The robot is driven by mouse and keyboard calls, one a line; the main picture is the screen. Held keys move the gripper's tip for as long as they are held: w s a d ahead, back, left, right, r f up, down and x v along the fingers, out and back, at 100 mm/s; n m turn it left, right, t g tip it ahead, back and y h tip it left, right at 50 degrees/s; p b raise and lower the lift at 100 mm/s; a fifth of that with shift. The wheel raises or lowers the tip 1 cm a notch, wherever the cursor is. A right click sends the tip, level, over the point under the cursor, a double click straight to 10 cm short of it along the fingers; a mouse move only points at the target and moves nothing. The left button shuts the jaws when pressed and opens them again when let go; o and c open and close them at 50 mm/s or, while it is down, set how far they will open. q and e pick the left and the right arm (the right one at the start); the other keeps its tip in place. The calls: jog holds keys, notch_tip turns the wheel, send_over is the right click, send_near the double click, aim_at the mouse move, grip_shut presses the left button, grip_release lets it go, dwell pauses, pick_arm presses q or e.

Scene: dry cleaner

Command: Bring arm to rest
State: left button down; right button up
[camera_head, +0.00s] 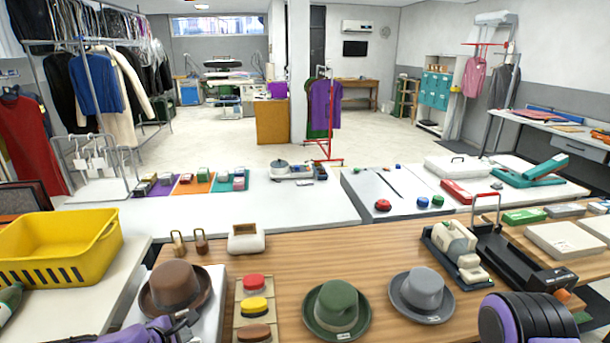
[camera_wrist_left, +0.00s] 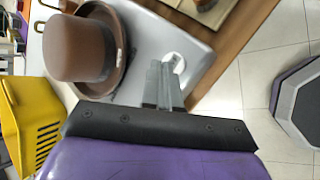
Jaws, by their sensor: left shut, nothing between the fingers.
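My left gripper (camera_head: 186,320) is low in the head view, just in front of the brown hat (camera_head: 174,288). In the left wrist view its two fingers (camera_wrist_left: 163,82) are together with nothing between them. They are over the grey-white board (camera_wrist_left: 190,45), beside the brown hat (camera_wrist_left: 75,48) and apart from its crown. The brown hat sits upright on that board. A black and purple part of my right arm (camera_head: 525,318) shows at the bottom right of the head view. My right gripper is out of view.
A green hat (camera_head: 336,305) and a grey hat (camera_head: 421,292) stand on the wooden counter (camera_head: 300,262). A yellow basket (camera_head: 60,245) is at the left. Red, yellow and brown pads (camera_head: 254,305) lie beside the brown hat. Floor (camera_wrist_left: 275,75) shows past the counter edge.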

pick_arm(q)
jog(key=s+d+f+m+g+y+b, duration=0.1)
jog(key=s+f+m+g+y+b, duration=0.2)
jog(key=s+f+m, duration=1.4)
jog(key=s+f+g+b, duration=0.2)
jog(key=s+f+b, duration=0.3)
jog(key=s+f, duration=0.5)
jog(key=shift+s+y+b, duration=0.25)
jog(key=shift+y+b, duration=0.05)
jog(key=shift+b, duration=0.05)
